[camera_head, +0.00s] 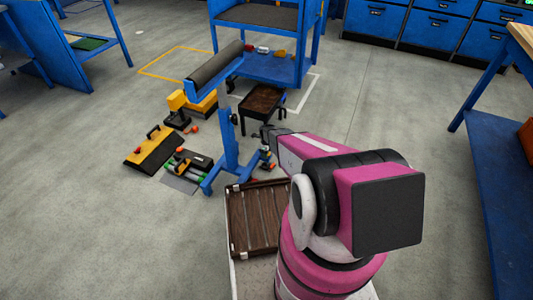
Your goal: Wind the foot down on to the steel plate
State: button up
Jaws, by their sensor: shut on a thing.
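A blue roller stand (230,140) stands upright on the floor in the middle, with a dark roller (215,65) on top and splayed legs below. My gripper (266,142) is small and dark at the far end of my pink and white arm, low beside the stand's right side. It is shut at a small foot assembly (266,158) with blue and orange parts, by the right leg. My arm and the small size hide the fingertips. I cannot make out a steel plate under the foot, nor whether the foot touches anything.
A brown wooden tray (255,215) lies in front of the stand. Yellow equipment (155,148) and a grey mat with tools (180,184) lie on the left. A dark-topped small table (262,100) and a blue bench (270,68) stand behind. Open floor lies right.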

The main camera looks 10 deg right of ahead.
jog(key=shift+m, duration=0.6)
jog(key=shift+m, duration=0.3)
jog(key=o, duration=0.9)
notch_tip(320, 180, up, 11)
